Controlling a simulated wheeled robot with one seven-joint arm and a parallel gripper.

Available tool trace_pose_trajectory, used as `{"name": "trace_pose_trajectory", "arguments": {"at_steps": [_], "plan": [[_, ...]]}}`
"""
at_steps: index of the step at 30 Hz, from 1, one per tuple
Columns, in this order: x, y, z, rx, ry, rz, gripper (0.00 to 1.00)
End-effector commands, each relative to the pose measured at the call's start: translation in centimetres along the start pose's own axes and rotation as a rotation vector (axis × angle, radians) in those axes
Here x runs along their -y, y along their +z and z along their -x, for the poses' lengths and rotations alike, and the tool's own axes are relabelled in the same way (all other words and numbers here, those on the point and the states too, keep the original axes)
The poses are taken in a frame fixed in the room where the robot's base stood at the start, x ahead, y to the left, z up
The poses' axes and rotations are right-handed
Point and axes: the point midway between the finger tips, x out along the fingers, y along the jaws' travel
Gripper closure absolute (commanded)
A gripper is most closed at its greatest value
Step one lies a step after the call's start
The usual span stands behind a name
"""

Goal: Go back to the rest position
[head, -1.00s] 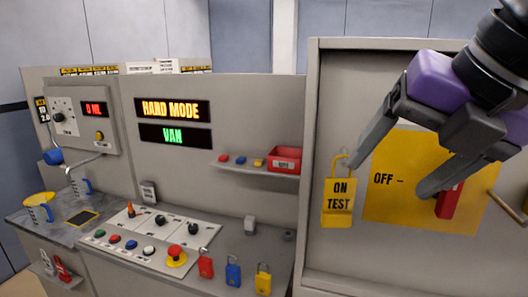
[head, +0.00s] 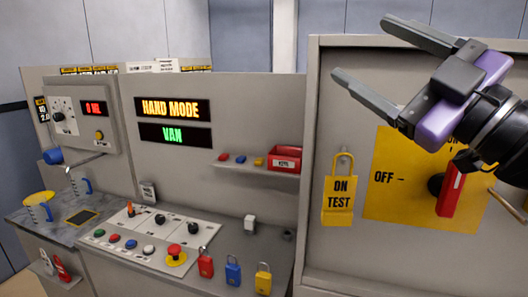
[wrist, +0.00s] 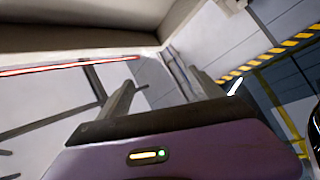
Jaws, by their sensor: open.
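My gripper (head: 362,60) is open and empty in the upper right of the head view. Its two fingers point to the left, apart from the cabinet panel's fittings. Below it is the red switch handle (head: 450,192) on the yellow plate (head: 400,185), which is marked "OFF" and partly covered by my arm. A yellow "ON TEST" tag (head: 339,200) hangs left of the plate. In the wrist view, the gripper's fingers (wrist: 165,100) are spread with nothing between them.
A console with buttons (head: 150,245) stands at the left, with red, blue and yellow padlocks (head: 233,272) along its front. A shelf holds a red bin (head: 285,158). The space left of my gripper is clear.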

Motion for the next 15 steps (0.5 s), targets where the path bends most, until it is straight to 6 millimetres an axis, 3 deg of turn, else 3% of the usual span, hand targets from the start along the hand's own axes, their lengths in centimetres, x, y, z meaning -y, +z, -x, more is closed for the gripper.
{"name": "trace_pose_trajectory", "arguments": {"at_steps": [8,15], "plan": [[0.0,5.2,5.2,-0.029,0.301,-0.326,0.24],[2.9,9.9,11.0,-0.006,0.504,-0.519,0.24]]}}
